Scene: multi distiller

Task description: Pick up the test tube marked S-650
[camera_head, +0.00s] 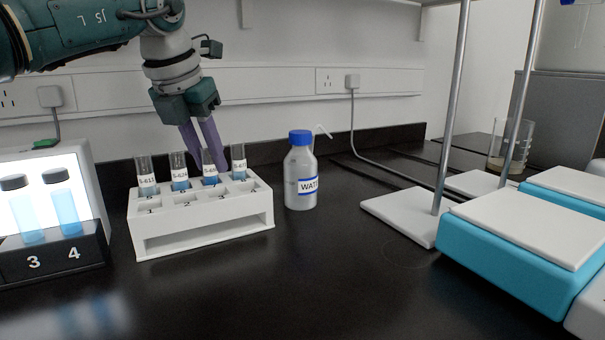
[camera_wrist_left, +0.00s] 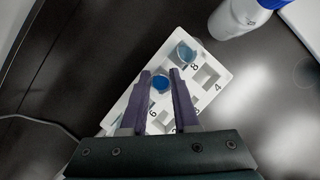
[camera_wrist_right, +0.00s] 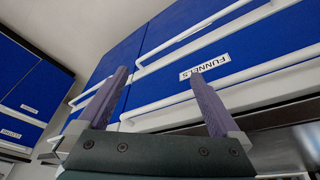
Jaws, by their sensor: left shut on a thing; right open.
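A white rack (camera_head: 205,217) holds several upright test tubes with blue liquid and white labels. My left gripper (camera_head: 205,148) reaches down from behind and is shut on the third test tube from the left (camera_head: 210,170), which still stands in the rack. In the left wrist view that tube's blue round end shows between the fingers of my left gripper (camera_wrist_left: 164,77). The labels are too small to read surely; I cannot tell which one says S-650. My right gripper (camera_wrist_right: 160,76) is open and empty, away from the rack.
A water bottle (camera_head: 300,180) with a blue cap stands just right of the rack. A lit stand with capped vials (camera_head: 65,208) is at the left. A metal stand (camera_head: 400,217) and blue-white devices (camera_head: 520,240) are at the right. Blue cabinets (camera_wrist_right: 195,35) face my right gripper.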

